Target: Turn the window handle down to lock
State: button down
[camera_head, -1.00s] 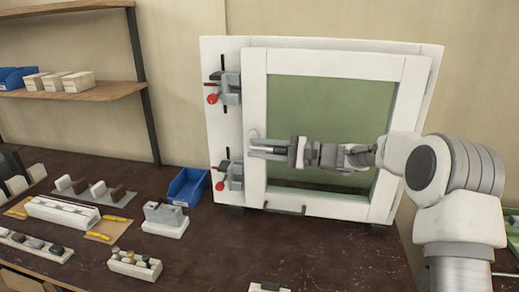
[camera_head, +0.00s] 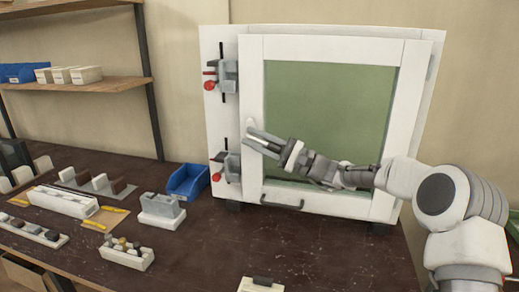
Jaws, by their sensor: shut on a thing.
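The white-framed window (camera_head: 330,50) with a green pane (camera_head: 330,105) stands upright on the bench. On its left stile a small pale part of the window handle (camera_head: 250,123) shows just above my fingertips. The rest of the handle is hidden by my gripper. My gripper (camera_head: 256,140) is shut on the handle, reaching in from the lower right, with its fingers pointing up and to the left.
Two clamps with red knobs (camera_head: 210,86) (camera_head: 217,177) sit on the panel left of the window. A dark pull bar (camera_head: 283,203) is on the bottom rail. A blue bin (camera_head: 188,182) and several small blocks and trays stand on the bench at left. The front middle is mostly clear.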

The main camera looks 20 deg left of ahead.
jog(key=y+b, duration=0.1)
jog(key=f+y+b, duration=0.1)
jog(key=b, duration=0.1)
jog(key=shift+w+a+f+y, duration=0.1)
jog(key=shift+a+f+y, duration=0.05)
jog(key=shift+f+y, duration=0.15)
jog(key=shift+a+r+y+b, duration=0.1)
jog(key=shift+a+y+b, duration=0.05)
jog(key=shift+y+b, duration=1.05)
jog(key=shift+r, duration=0.1)
jog(key=c, duration=0.6)
grip_release()
jog(key=shift+c, duration=0.2)
jog(key=v, duration=0.7)
jog(key=shift+f, duration=0.2)
